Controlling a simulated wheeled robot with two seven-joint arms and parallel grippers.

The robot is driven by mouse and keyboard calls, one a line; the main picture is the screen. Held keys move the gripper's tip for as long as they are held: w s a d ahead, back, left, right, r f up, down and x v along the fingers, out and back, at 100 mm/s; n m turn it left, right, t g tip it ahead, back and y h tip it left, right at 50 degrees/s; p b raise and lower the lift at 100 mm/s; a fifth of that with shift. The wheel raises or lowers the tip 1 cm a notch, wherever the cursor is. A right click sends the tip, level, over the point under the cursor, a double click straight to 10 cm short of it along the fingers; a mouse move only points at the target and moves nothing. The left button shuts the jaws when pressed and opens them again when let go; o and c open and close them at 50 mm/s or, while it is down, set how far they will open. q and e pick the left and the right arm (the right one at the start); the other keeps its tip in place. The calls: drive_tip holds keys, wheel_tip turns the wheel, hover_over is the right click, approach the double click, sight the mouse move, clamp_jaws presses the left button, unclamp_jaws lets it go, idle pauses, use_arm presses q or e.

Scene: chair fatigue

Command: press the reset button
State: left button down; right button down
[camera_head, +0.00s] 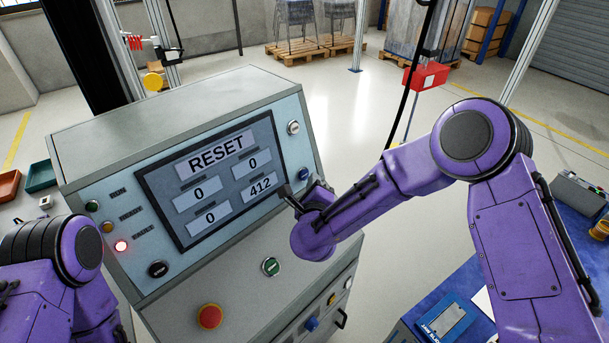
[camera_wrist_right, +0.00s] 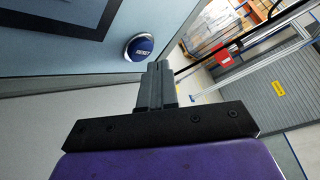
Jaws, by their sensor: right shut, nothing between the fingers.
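The reset button (camera_wrist_right: 140,47) is a round blue button with a metal ring on the grey-blue control panel; its lettering reads RESET in the right wrist view. In the head view the blue button (camera_head: 304,174) is right of the screen, near its lower right corner. My right gripper (camera_head: 286,194) is shut and empty. Its fingertips are just left of and below the button in the head view. In the wrist view the closed fingers (camera_wrist_right: 157,72) point toward the panel, below and right of the button, with a gap visible. My left gripper is out of view.
The screen (camera_head: 216,178) reads RESET with several number boxes, one showing 412. Nearby are a white button (camera_head: 293,127), a black knob (camera_head: 158,269), a green button (camera_head: 271,267), a red stop button (camera_head: 209,316) and a lit red lamp (camera_head: 121,246). A blue-topped table (camera_head: 462,290) stands at right.

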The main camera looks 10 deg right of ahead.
drive_tip(key=shift+w+a+f+b, duration=0.15)
drive_tip(key=shift+w+a+b, duration=0.1)
drive_tip(key=shift+b, duration=0.1)
drive_tip(key=shift+w, duration=0.1)
drive_tip(key=shift+w+a, duration=0.2)
drive_tip(key=shift+w, duration=0.1)
idle(0.7)
idle(0.3)
drive_tip(key=shift+s+d, duration=0.45)
drive_tip(key=shift+s, duration=0.2)
drive_tip(key=shift+r, duration=0.2)
drive_tip(key=s+d, duration=0.1)
drive_tip(key=s+p, duration=0.1)
drive_tip(key=s+d+r, duration=0.1)
drive_tip(key=s, duration=0.1)
drive_tip(key=shift+d, duration=0.3)
